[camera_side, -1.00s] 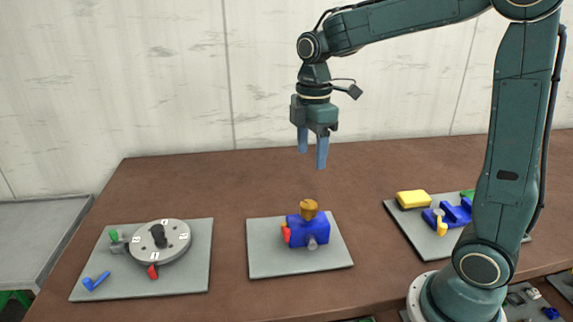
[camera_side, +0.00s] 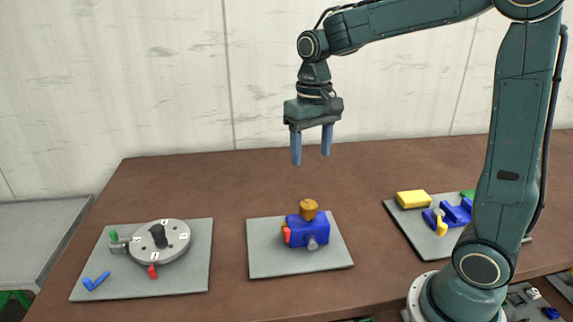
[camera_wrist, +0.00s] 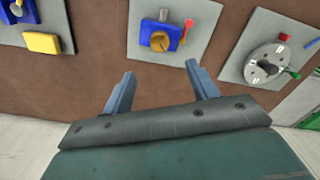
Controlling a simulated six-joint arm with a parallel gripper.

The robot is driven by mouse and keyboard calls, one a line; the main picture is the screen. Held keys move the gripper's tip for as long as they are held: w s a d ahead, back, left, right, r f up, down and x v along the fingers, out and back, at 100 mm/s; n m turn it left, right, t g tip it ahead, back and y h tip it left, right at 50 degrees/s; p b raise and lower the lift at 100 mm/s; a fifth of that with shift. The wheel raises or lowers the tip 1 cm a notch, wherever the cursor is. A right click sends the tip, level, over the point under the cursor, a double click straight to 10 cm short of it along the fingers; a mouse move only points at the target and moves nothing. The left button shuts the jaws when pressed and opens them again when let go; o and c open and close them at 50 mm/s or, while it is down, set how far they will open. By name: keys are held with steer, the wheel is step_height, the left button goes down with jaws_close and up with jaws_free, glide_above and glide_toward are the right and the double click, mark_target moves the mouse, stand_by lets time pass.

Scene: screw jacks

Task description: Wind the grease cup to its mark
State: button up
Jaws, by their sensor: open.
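The grease cup (camera_side: 309,209) is a small orange-brown cap on top of a blue block (camera_side: 307,231) in the side view. A red part (camera_side: 287,235) and a grey knob (camera_side: 312,243) show on the block. The block stands on a grey plate (camera_side: 265,262). In the wrist view the cup (camera_wrist: 159,41) sits on the blue block (camera_wrist: 168,28), ahead of the fingers. My gripper (camera_side: 311,148) is open and empty, pointing down, well above the cup and apart from it. I cannot make out a mark on the cup.
At the left, a grey plate (camera_side: 190,282) bears a round dial (camera_side: 165,242) and a blue piece (camera_side: 96,281). At the right, another plate bears a yellow block (camera_side: 413,199) and blue parts (camera_side: 456,213). Brown table between the plates is clear.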

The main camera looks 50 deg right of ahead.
mark_target(309, 205)
steer(key=m, duration=0.5)
steer(key=shift+m, duration=0.4)
steer(key=shift+f, duration=0.1)
step_height(309, 205, down, 14)
steer(key=shift+r, duration=0.2)
stand_by(0.4)
steer(key=c, duration=1)
